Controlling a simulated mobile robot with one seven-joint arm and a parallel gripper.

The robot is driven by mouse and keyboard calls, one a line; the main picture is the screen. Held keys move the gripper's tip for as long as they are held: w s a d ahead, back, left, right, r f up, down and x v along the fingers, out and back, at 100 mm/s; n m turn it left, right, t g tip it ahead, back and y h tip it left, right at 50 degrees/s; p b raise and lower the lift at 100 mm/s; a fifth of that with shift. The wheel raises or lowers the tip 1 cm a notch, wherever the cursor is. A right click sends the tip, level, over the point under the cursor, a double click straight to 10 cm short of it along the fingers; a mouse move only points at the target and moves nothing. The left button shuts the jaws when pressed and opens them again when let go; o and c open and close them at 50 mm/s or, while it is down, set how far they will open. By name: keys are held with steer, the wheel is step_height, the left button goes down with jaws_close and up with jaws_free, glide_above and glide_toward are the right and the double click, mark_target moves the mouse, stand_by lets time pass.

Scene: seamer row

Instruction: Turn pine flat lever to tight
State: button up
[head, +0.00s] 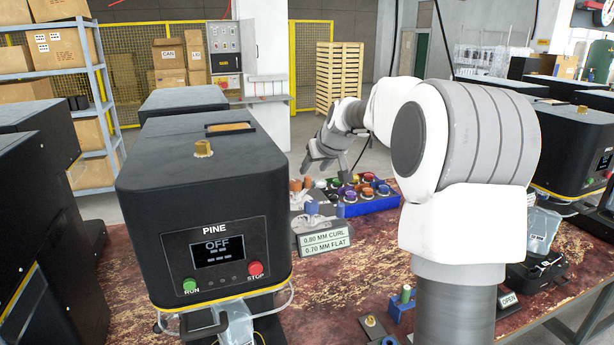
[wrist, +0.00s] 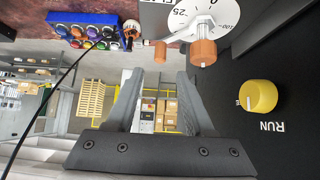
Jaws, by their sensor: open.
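The PINE machine (head: 150,190) is a black box at left in the head view, with its screen reading OFF. In the wrist view, a white dial (wrist: 222,18) with numbers stands at the top, by partly cut-off lettering that seems to begin FL. A lever with an orange knob (wrist: 203,52) lies over the dial, and another orange knob (wrist: 160,52) is beside it. I cannot tell the lever's exact setting. My gripper (wrist: 155,75) is open and empty, its fingertips just below the knobs in the picture and apart from them. In the head view, my gripper (head: 322,160) hangs beyond the machine's right side.
A yellow knob (wrist: 258,96) near an inverted RUN label is at right in the wrist view. A blue tray (head: 350,211) of coloured round pieces stands behind a sign (head: 325,241) reading 0.80 MM CURL, 0.70 MM FLAT. More black machines stand on both sides.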

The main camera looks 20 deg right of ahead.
mark_target(308, 177)
steer(key=p+x, duration=0.1)
steer(key=x, duration=0.6)
steer(key=shift+w+f, duration=0.25)
jaws_close()
stand_by(1.1)
